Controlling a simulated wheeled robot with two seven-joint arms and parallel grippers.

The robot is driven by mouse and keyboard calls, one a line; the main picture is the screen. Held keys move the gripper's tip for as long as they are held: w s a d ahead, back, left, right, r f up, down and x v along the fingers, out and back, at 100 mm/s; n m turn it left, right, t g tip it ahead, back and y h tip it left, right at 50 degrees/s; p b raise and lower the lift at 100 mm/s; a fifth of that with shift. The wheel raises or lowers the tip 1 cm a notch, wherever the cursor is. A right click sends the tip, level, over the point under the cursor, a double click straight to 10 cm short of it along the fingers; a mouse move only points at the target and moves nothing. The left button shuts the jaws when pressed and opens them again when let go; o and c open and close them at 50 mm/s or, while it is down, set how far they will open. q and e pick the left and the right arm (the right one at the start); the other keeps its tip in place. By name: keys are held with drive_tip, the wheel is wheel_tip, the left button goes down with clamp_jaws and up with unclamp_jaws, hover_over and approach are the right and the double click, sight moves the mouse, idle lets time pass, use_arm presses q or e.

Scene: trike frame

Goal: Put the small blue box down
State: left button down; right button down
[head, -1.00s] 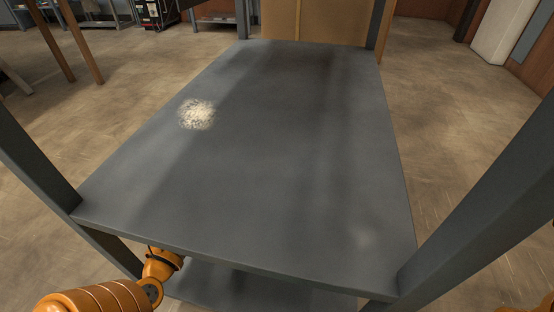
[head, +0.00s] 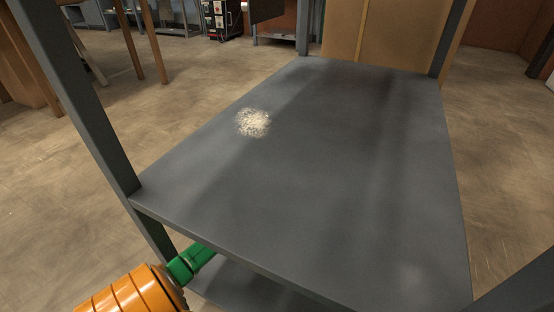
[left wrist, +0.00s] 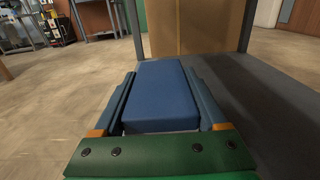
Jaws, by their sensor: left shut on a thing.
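The small blue box (left wrist: 160,97) lies lengthwise between the two fingers of my left gripper (left wrist: 159,72) in the left wrist view. The gripper is shut on it, with a finger along each long side. In the head view my green left wrist passes behind the front edge of the grey upper shelf (head: 340,160), which hides the gripper and the box. In the wrist view a dark grey shelf surface (left wrist: 285,110) lies to the right of the box. I cannot tell how high the box is above it. My right gripper is not in view.
The upper shelf is bare except for a pale speckled patch (head: 253,122). Grey posts stand at its corners, one at the near left (head: 85,100). A large brown panel (head: 390,35) stands behind it. Open floor (head: 60,190) lies to the left.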

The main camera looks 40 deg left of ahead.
use_arm(q)
drive_tip(key=shift+f, duration=0.1)
unclamp_jaws()
drive_tip(key=shift+r, duration=0.2)
drive_tip(key=shift+s+d, duration=0.1)
drive_tip(key=shift+s, duration=0.15)
drive_tip(key=v, duration=1.1)
drive_tip(key=shift+s, duration=0.25)
drive_tip(key=shift+s, duration=0.1)
